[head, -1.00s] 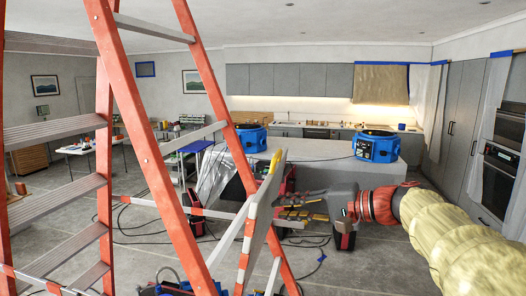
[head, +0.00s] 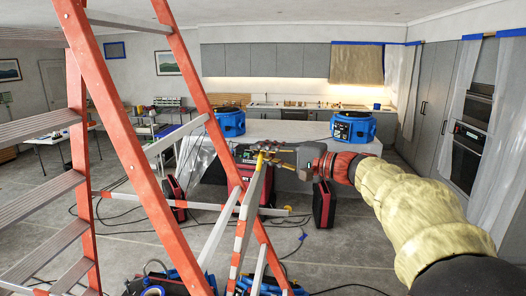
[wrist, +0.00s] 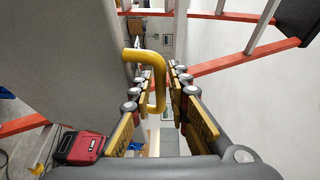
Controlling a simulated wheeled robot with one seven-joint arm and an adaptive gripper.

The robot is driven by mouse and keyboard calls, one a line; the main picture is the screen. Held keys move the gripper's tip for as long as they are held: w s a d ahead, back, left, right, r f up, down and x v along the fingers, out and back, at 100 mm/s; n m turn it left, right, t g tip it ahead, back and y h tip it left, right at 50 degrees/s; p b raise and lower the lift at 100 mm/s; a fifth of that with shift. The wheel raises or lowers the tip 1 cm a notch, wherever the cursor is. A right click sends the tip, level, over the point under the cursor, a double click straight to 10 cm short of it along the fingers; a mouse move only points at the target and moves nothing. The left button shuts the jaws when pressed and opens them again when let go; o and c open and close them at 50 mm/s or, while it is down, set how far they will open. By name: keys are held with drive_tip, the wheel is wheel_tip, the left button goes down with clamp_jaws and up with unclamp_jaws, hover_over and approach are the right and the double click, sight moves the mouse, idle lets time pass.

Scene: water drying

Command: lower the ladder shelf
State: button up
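The orange ladder (head: 121,130) stands at the left with grey steps. Its shelf (head: 247,219) is a narrow grey panel with an orange-and-white striped edge, standing steeply tilted at the ladder's right side. A yellow bent handle (wrist: 157,78) sits at the shelf's top end; it also shows in the head view (head: 260,161). My gripper (head: 268,158) is at the shelf's top, reaching in from the right. In the wrist view, its fingers (wrist: 156,92) are apart with the yellow handle between them. Contact with the handle cannot be made out.
Blue drying machines (head: 353,128) stand on the grey island (head: 285,131) behind. Red-and-black units (head: 324,204) and cables are on the floor around the ladder. A blue machine (head: 165,284) lies low at the front. Floor at the right is partly clear.

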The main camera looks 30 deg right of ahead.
drive_tip(key=shift+w, duration=0.15)
drive_tip(key=shift+c, duration=1.1)
clamp_jaws()
